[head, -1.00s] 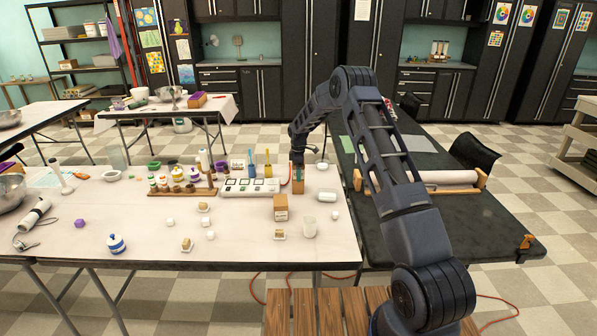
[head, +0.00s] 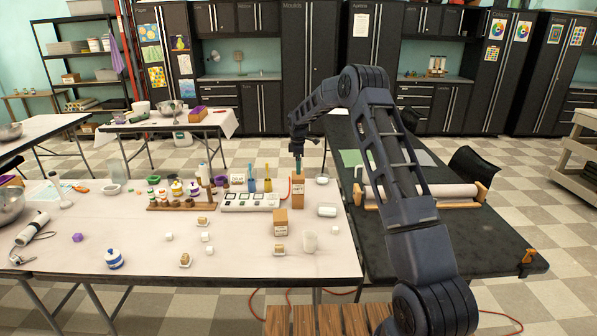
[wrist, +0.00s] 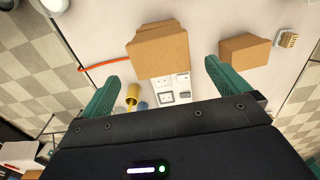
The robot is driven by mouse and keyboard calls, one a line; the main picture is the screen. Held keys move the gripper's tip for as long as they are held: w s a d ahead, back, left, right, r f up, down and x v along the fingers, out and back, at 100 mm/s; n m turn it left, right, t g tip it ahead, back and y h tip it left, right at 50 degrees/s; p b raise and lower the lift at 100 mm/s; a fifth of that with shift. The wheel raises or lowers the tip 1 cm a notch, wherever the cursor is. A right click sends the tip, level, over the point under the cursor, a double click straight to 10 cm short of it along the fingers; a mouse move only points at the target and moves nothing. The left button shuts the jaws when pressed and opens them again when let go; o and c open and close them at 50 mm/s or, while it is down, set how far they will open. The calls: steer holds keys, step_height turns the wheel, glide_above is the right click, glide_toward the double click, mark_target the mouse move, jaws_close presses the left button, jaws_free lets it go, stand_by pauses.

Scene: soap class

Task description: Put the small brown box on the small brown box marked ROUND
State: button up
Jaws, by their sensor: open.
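Two small brown boxes appear stacked near the back right of the white table: an upper box (head: 298,184) over a lower box (head: 298,201), roughly aligned. The stack also shows in the wrist view (wrist: 160,45), where its edges look slightly offset. Another brown box (head: 280,222) stands apart, nearer the front; it also shows in the wrist view (wrist: 245,50). The print on the boxes is too small to read surely, so I cannot tell which is marked ROUND. My gripper (head: 298,163) is open and empty above the stack, its green fingers (wrist: 161,72) apart from it.
A white panel with square buttons (head: 249,201) lies left of the stack. Small soaps and white cubes (head: 207,237) are scattered nearby. A black table (head: 400,240) adjoins on the right.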

steer(key=shift+d+r, duration=0.1)
steer(key=shift+r, duration=0.4)
steer(key=s+d+r+m+t, duration=0.1)
steer(key=s+d+r+m, duration=0.1)
steer(key=s+d+r, duration=0.4)
steer(key=s+d+r+m, duration=0.2)
steer(key=s+r, duration=0.3)
steer(key=r, duration=0.3)
steer(key=s+d+r+m+t, duration=0.1)
steer(key=s+d+r+m, duration=0.1)
steer(key=s+d+r, duration=0.4)
steer(key=s+d+r+m, duration=0.2)
steer(key=s+d+r, duration=0.15)
steer(key=s, duration=0.45)
steer(key=s+d+r+m, duration=0.25)
steer(key=s+r, duration=0.25)
steer(key=s, duration=0.3)
steer(key=s+d+f+m+t, duration=0.1)
steer(key=s+d+m, duration=0.1)
steer(key=s, duration=0.6)
steer(key=s+d+f+m, duration=0.1)
steer(key=s+f+m, duration=0.1)
steer(key=s, duration=0.6)
steer(key=s+d+f+m+t, duration=0.1)
steer(key=s+d+m, duration=0.1)
steer(key=s, duration=0.7)
steer(key=shift+d+f+m+t, duration=0.3)
steer(key=shift+d+f+m, duration=0.05)
steer(key=shift+m, duration=0.4)
